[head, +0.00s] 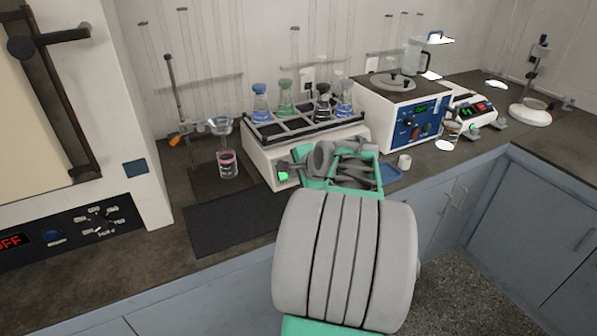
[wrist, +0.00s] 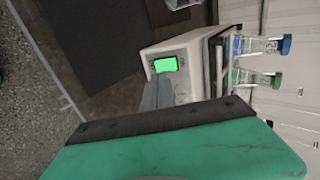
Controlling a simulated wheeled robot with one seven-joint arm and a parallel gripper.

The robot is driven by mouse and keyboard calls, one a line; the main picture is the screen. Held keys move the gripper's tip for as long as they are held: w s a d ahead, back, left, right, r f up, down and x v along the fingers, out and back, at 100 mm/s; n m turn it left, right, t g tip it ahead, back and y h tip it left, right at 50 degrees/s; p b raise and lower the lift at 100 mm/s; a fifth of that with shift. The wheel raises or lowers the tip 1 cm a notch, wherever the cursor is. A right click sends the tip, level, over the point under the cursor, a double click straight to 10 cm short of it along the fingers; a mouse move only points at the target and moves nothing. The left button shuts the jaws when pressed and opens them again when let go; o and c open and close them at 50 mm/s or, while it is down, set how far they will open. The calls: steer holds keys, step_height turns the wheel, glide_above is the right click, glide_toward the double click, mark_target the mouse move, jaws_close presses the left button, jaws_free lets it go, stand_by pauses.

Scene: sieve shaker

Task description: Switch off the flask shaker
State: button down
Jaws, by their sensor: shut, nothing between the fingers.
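The flask shaker (head: 262,158) is a white box on the bench with a dark rack on top holding several flasks with blue, green and black caps. Its front switch (head: 283,176) glows green at the lower left of the front. In the wrist view the lit green switch (wrist: 166,64) sits on the white shaker body (wrist: 190,48). My gripper (head: 294,169) is shut and empty, in front of the shaker. In the wrist view its grey fingertips (wrist: 158,82) are right beside the switch; I cannot tell whether they touch it. My arm hides part of the shaker's front.
A beaker of pink liquid (head: 227,166) stands left of the shaker, behind a dark mat (head: 235,221). A blue-panelled device (head: 421,122), a small white cup (head: 404,162) and a blue tray (head: 391,174) are to the right. An oven (head: 128,130) stands far left.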

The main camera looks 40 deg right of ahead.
mark_target(282, 176)
steer(key=x, duration=0.7)
steer(key=shift+w+f, duration=0.1)
steer(key=shift+f, duration=0.2)
steer(key=shift+r, duration=0.25)
steer(key=shift+r+p, duration=0.55)
steer(key=shift+r, duration=0.1)
